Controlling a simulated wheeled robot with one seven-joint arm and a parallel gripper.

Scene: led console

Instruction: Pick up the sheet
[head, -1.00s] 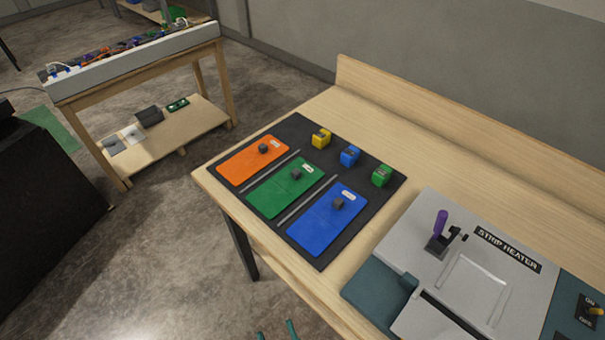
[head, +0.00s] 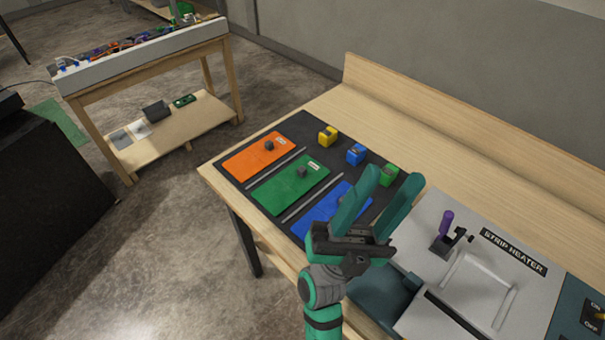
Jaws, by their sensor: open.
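Three flat coloured sheets lie side by side on a dark mat (head: 228,178) on the workbench: an orange sheet (head: 245,161), a green sheet (head: 285,190) and a blue sheet (head: 314,217). The orange and green sheets each show a small dark knob and a pale label. My gripper (head: 378,190) is open and empty, with its two green fingers spread above the blue sheet's right part and the mat's right edge. The picture does not show clearly how high the fingers are.
Yellow (head: 328,136), blue (head: 355,154) and green (head: 389,175) blocks stand along the mat's back edge. A strip heater (head: 470,270) with a purple-handled lever (head: 445,224) is at the right. A wooden backboard (head: 450,120) runs behind. A low side table (head: 150,65) stands far left.

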